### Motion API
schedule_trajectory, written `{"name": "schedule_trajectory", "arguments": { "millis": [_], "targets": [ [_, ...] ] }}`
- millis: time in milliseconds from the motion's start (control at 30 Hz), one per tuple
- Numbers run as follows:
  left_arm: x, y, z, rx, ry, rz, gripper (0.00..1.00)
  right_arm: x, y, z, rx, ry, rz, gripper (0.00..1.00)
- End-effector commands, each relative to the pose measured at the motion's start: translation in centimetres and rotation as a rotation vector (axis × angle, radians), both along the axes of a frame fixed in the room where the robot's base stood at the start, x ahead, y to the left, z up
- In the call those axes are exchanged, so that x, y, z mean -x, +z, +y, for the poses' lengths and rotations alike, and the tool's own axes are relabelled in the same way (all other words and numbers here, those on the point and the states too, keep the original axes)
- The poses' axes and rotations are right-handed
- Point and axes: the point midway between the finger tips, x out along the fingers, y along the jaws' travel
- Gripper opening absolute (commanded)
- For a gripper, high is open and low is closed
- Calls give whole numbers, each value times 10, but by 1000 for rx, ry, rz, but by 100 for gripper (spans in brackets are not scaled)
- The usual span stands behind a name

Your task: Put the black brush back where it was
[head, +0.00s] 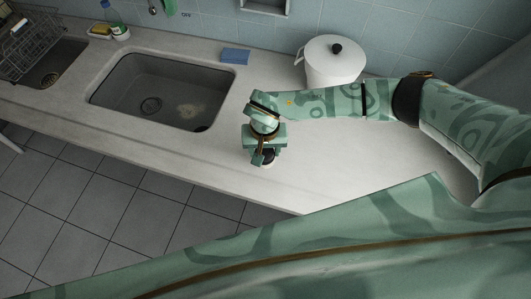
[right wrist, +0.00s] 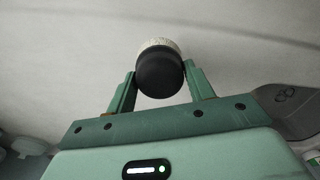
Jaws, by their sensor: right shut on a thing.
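The black brush (right wrist: 159,74) is between the two fingers of my right gripper (right wrist: 160,84) in the right wrist view. It has a round black body with a pale, bristle-like rim at the far side. In the head view my right gripper (head: 263,157) is over the counter, right of the sink and near the front edge. Only a small dark part of the brush (head: 268,154) shows there, with a pale bit under it; the gripper hides the rest. I cannot tell whether the brush touches the counter. My left gripper is not in view.
The marble counter (head: 215,165) is clear around the gripper. A sink (head: 165,90) with a stain lies to the left. A blue cloth (head: 235,56) and a white lidded pot (head: 333,65) are behind. A dish rack (head: 25,45) and a bottle (head: 116,22) stand far left.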

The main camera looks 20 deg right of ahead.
Motion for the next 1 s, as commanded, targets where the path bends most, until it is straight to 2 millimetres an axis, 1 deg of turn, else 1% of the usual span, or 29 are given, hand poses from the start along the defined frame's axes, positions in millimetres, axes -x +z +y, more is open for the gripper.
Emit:
{"name": "schedule_trajectory", "arguments": {
  "millis": [133, 200, 300, 367, 533, 567, 600, 633, 900, 1000],
  "targets": [
    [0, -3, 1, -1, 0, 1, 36, -7, -13, -6, 1, -2, 1, 34],
    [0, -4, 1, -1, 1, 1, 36, -6, -25, -5, -1, 0, 4, 34],
    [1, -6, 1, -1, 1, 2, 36, -6, -38, -5, -3, 0, 2, 34],
    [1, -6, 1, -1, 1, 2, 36, -7, -41, -5, -2, 1, 0, 35],
    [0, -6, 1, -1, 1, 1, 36, -7, -41, -5, -2, 2, 0, 34],
    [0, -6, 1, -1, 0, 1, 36, -7, -41, -5, -2, 1, 0, 55],
    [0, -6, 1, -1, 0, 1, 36, -6, -41, -5, -2, 1, 0, 67],
    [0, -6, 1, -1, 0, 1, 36, -6, -41, -5, -2, 1, 0, 75],
    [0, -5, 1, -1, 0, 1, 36, -7, -40, -5, -2, 1, 0, 75],
    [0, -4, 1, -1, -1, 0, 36, -7, -33, -5, -3, 2, -2, 75]
  ]
}}
